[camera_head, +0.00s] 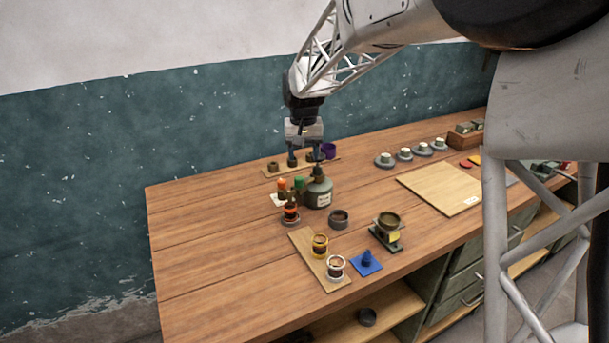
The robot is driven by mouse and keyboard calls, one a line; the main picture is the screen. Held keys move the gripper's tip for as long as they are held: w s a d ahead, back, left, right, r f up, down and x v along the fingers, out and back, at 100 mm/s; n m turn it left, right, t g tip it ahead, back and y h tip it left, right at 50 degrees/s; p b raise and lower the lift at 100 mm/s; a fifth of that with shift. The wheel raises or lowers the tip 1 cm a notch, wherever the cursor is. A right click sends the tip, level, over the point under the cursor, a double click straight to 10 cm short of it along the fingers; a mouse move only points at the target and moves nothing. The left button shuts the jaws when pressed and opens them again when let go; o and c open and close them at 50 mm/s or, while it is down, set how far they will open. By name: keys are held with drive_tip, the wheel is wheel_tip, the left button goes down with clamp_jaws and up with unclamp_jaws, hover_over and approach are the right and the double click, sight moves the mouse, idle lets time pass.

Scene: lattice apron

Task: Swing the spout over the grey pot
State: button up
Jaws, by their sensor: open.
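A squat grey-green bottle (320,195) with a pale label stands near the middle of the bench. A dark top piece (318,172), which looks like the spout, sits on it; which way it points is too small to tell. A small dark grey pot (339,219) stands apart, in front and to the right of the bottle. My gripper (304,158) points down above and behind the bottle, slightly left of its top. Its jaws are open and appear empty. The fingers overlap the small pots behind in the picture, so their exact height is unclear.
Orange- and green-topped bottles (282,185) and a dark orange-banded jar (290,210) crowd the bottle's left. A strip with small pots and a purple cup (328,150) lies behind. The left bench is clear.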

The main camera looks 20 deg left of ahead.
sight(299, 177)
drive_tip(key=shift+w+a+f, duration=0.1)
drive_tip(key=shift+a+f, duration=0.1)
drive_tip(key=shift+a, duration=0.2)
drive_tip(key=shift+w+a+f, duration=0.1)
drive_tip(key=shift+a+f, duration=0.05)
drive_tip(key=shift+a, duration=0.25)
drive_tip(key=shift+f, duration=3.9)
drive_tip(key=shift+c, duration=0.5)
clamp_jaws()
